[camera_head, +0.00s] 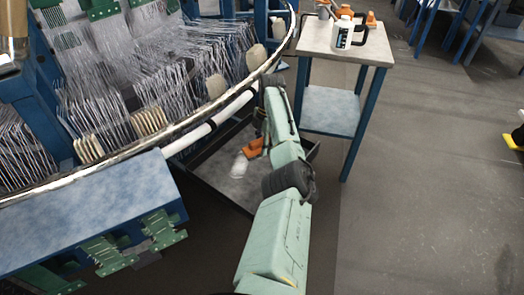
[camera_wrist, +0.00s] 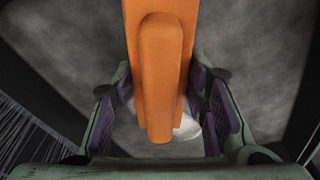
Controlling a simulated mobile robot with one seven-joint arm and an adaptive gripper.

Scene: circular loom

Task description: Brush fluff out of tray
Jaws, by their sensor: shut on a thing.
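My gripper (camera_wrist: 160,112) is shut on an orange brush (camera_wrist: 158,75), with a purple-padded finger on each side of its handle. In the head view the brush (camera_head: 253,147) is low inside the dark tray (camera_head: 215,168) beneath the loom's edge. A white clump of fluff (camera_head: 239,166) lies on the tray floor, just left of and below the brush. In the wrist view part of the fluff (camera_wrist: 187,129) shows behind the handle. The bristles are hidden, so I cannot tell whether they touch the fluff. My arm covers the tray's right part.
The loom's curved rail (camera_head: 180,128) and white tube (camera_head: 212,122) run above the tray's far side. A small blue-legged table (camera_head: 345,50) at right holds a white bottle (camera_head: 342,34) and orange items. A blue-topped bench (camera_head: 85,215) stands at left.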

